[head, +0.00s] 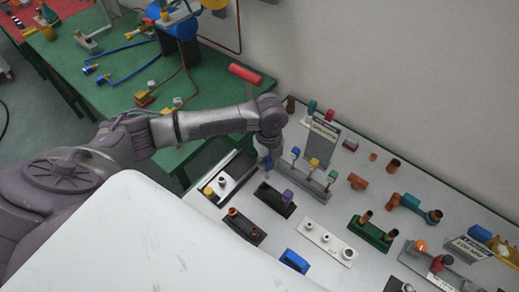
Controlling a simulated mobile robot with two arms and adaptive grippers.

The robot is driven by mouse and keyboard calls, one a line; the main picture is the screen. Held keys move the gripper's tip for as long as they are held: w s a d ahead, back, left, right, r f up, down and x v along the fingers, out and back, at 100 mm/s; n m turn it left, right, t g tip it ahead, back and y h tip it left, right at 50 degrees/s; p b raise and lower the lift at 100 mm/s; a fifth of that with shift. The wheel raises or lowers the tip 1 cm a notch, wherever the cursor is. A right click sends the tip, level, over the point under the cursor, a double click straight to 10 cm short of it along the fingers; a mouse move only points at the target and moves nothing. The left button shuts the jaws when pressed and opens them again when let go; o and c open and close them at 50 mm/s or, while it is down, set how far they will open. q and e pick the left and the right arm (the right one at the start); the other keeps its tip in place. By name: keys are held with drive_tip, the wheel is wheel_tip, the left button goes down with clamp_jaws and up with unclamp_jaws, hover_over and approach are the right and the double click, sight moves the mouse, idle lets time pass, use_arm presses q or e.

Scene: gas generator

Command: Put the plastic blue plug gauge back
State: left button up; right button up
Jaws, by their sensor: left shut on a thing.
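My left gripper (267,150) points down over the white work surface and is shut on a small blue piece (268,164), which seems to be the blue plug gauge. Its lower end is just above or at the left part of a black base (273,196); I cannot tell whether it touches. The fingers are small and partly hidden by my arm. My right gripper is not in view.
A rack (308,178) with blue, yellow and teal-topped gauges stands close right of the gripper. A tray with a yellow plug (208,191) lies left. A white base (328,242) and a blue block (294,261) are nearer. A green table (120,70) stands behind.

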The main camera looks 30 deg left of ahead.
use_arm(q)
drive_tip(key=shift+s+r, duration=0.45)
drive_tip(key=shift+s, duration=0.35)
drive_tip(key=shift+w+f, duration=0.15)
drive_tip(key=shift+f, duration=0.4)
drive_tip(key=shift+w+f, duration=0.15)
drive_tip(key=shift+f, duration=0.4)
drive_tip(key=shift+s+f+b, duration=0.1)
drive_tip(key=shift+f+b, duration=0.25)
drive_tip(key=shift+f, duration=0.4)
drive_tip(key=shift+f+b, duration=0.35)
drive_tip(key=shift+f, duration=0.25)
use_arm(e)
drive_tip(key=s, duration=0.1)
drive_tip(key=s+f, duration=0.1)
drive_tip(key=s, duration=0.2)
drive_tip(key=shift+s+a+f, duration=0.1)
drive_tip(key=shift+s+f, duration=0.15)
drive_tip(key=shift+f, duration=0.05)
